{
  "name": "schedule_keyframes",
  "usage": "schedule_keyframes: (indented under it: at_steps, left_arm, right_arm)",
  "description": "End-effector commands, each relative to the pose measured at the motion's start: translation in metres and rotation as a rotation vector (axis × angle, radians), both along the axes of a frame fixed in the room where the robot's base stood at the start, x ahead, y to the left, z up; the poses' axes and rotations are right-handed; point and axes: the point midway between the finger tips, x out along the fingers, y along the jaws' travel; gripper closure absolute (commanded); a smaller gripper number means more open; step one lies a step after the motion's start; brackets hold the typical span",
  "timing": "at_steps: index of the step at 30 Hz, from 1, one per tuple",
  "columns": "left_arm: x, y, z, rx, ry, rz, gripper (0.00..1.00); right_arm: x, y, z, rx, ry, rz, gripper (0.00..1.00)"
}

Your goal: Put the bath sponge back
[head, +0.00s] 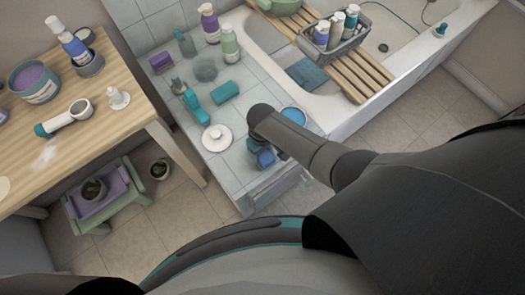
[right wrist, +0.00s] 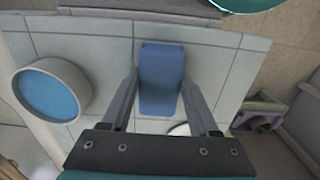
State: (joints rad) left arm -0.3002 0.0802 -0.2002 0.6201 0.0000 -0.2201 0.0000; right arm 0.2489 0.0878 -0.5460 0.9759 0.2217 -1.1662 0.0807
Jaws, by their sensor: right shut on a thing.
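A blue block, which looks like the bath sponge, sits between the fingers of my right gripper (right wrist: 162,100) in the right wrist view (right wrist: 162,70). The gripper is shut on it, above the tiled ledge. In the head view the blue block (head: 266,158) shows partly behind my right arm at the ledge's front end. Other sponge-like blocks, one teal (head: 225,92) and one purple (head: 161,61), lie farther back on the ledge. A grey basket (head: 345,50) with several bottles stands on the wooden bath rack. My left gripper is not in view.
A round tub with blue inside (right wrist: 50,90) stands on the ledge (head: 235,175) beside the gripper; it also shows in the head view (head: 293,115). A white lidded dish (head: 217,138), bottles and a teal spray bottle (head: 195,107) stand nearby. A wooden table (head: 120,75) is left, the bathtub right.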

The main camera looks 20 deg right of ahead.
Motion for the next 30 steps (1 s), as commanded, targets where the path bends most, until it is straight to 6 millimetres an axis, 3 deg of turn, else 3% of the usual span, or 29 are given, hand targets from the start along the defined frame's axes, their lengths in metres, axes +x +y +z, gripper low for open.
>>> schedule_keyframes:
  at_steps: [7, 8, 16, 30]
  left_arm:
    - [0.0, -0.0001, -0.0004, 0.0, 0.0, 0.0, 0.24]
    - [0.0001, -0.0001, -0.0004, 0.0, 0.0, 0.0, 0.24]
    - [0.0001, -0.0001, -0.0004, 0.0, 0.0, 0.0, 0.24]
    - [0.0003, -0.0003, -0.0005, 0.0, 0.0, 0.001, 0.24]
  right_arm:
    - [0.0002, 0.0002, -0.0005, 0.0, -0.001, 0.0, 0.83]
    - [0.0002, 0.0002, -0.0005, 0.0, -0.001, 0.0, 0.37]
    - [0.0001, 0.0, -0.0005, 0.0, 0.0, 0.0, 0.06]
    - [-0.0001, -0.0001, -0.0006, 0.0, 0.0, 0.0, 0.04]
